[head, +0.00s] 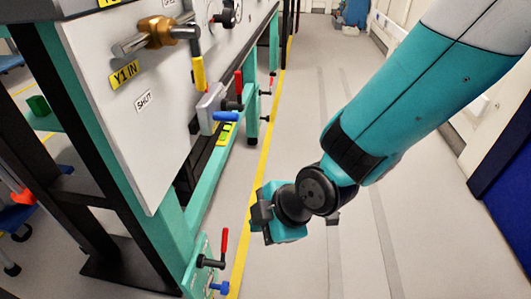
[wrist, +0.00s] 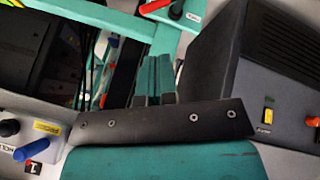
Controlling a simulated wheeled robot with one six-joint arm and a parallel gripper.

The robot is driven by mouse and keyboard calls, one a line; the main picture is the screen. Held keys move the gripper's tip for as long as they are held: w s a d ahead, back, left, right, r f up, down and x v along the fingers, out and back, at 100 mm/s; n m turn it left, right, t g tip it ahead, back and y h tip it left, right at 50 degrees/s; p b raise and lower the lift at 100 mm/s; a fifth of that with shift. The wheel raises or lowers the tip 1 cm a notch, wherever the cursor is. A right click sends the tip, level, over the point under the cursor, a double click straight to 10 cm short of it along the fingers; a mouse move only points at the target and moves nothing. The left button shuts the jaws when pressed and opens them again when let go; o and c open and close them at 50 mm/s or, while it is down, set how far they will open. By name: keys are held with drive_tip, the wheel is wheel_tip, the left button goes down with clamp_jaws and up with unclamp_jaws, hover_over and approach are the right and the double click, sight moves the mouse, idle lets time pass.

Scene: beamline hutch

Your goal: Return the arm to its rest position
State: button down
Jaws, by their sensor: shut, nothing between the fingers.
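My arm reaches down from the upper right in the head view, over the aisle floor, and bends at the wrist. My gripper (wrist: 158,62) shows in the wrist view as two teal fingers close together, shut and empty. In the head view the arm's end hangs to the right of the bench frame, with floor showing around it. The fingertips are hard to make out there. No object is held.
A white panel (head: 125,108) with a brass valve (head: 157,31) stands at left on a teal frame. A low red lever (head: 224,243) juts near the yellow floor line (head: 243,235). A grey box (wrist: 255,75) is at right in the wrist view. The aisle floor (head: 345,110) is clear.

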drive_tip(key=s+d+r+m+g+h+p, duration=0.1)
drive_tip(key=s+d+r+m, duration=0.2)
drive_tip(key=d+r+m, duration=0.3)
drive_tip(key=s+d+r+m+p, duration=0.2)
drive_tip(key=s+d+r+m, duration=0.15)
drive_tip(key=d+r, duration=0.35)
drive_tip(key=s+d+r+m+g+h+p, duration=0.1)
drive_tip(key=s+d+r+m, duration=0.2)
drive_tip(key=d+r+m, duration=0.45)
wheel_tip(320, 180, up, 37)
drive_tip(key=a+n+p, duration=0.1)
drive_tip(key=a+p, duration=0.1)
drive_tip(key=p, duration=3.4)
drive_tip(key=shift+r+n, duration=0.15)
drive_tip(key=shift+n, duration=0.25)
drive_tip(key=shift+w, duration=0.1)
